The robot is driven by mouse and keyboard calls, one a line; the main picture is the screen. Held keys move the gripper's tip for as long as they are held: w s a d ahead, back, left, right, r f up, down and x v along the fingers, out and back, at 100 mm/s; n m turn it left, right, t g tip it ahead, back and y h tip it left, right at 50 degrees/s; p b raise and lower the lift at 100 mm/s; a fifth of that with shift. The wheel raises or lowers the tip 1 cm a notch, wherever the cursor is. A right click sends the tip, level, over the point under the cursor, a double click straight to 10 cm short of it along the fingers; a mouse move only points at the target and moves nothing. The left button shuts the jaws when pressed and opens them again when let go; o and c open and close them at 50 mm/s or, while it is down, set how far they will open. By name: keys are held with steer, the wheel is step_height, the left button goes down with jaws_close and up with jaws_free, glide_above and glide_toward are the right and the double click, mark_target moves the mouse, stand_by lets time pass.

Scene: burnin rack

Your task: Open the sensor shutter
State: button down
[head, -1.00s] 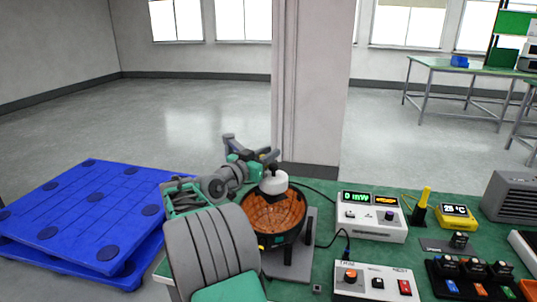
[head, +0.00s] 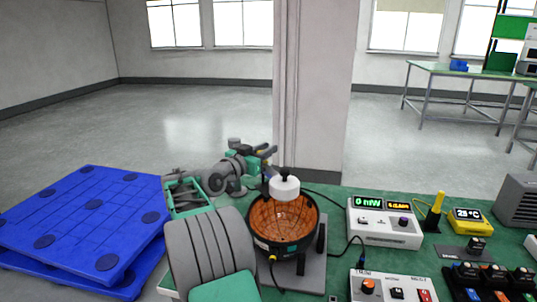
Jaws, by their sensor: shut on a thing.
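The sensor is a dark round bowl with an orange inner surface (head: 275,222), standing on a grey plate. A white cap with a black knob (head: 284,187), which I take for the sensor shutter, sits over the back part of the bowl. My gripper (head: 267,160) is at the cap's upper left, behind the bowl. It is shut on the shutter, but the fingertips and the exact contact are too small and partly hidden to make out. Much of the bowl's orange inside shows in front of the cap.
A white meter (head: 384,229) reading 0 mW stands right of the bowl. A switch box (head: 392,287), a yellow temperature display (head: 472,220) and dark switch units (head: 490,279) stand on the green bench. Cables run across it. Blue pallets (head: 80,220) lie on the floor at left.

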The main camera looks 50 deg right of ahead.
steer(key=c, duration=1.4)
jaws_free()
steer(key=shift+a, duration=0.1)
steer(key=shift+o, duration=0.6)
steer(key=shift+s, duration=0.1)
steer(key=a, duration=0.7)
steer(key=shift+a+b, duration=0.3)
